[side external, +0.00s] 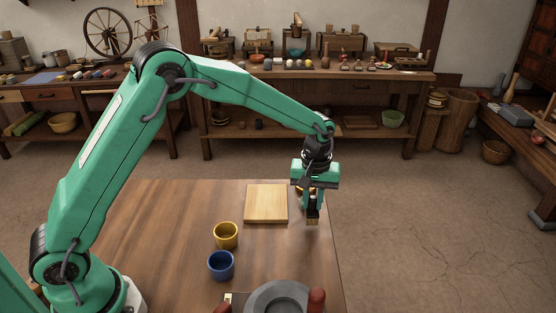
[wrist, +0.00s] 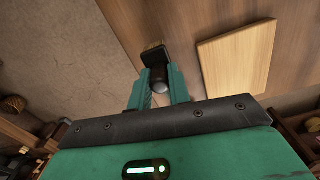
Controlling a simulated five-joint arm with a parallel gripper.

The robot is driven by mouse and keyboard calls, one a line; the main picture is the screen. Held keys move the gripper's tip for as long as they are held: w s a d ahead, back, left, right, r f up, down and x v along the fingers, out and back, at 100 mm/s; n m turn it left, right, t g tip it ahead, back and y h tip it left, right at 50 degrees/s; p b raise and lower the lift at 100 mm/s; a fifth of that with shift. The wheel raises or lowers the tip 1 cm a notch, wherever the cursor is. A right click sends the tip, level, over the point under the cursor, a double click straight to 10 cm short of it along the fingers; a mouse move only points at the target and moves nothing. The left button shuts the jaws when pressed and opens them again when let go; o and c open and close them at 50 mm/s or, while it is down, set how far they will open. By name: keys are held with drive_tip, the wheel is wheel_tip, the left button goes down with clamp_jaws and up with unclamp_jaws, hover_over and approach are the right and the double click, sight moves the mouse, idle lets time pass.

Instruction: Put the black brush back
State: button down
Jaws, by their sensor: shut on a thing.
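My gripper (side external: 313,203) is shut on the black brush (side external: 313,214), near the right edge of the wooden table. In the wrist view the brush (wrist: 155,60) sits between the two green fingers of my gripper (wrist: 160,82), with its dark head and tan bristles pointing away from my wrist. I cannot tell how high the brush is above the tabletop. A small orange-brown thing (side external: 299,189) is mostly hidden behind my gripper.
A pale wooden board (side external: 266,203) lies left of my gripper; the board (wrist: 237,58) also shows in the wrist view. A yellow cup (side external: 226,236), a blue cup (side external: 221,266) and a grey round stone (side external: 280,300) stand nearer the front. The table's left part is clear.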

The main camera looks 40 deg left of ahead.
sight(313, 197)
drive_tip(key=shift+f, duration=1.25)
drive_tip(key=shift+f, duration=0.1)
drive_tip(key=c, duration=1.3)
unclamp_jaws()
wheel_tip(313, 197, up, 12)
drive_tip(key=shift+f, duration=0.1)
drive_tip(key=shift+r, duration=0.25)
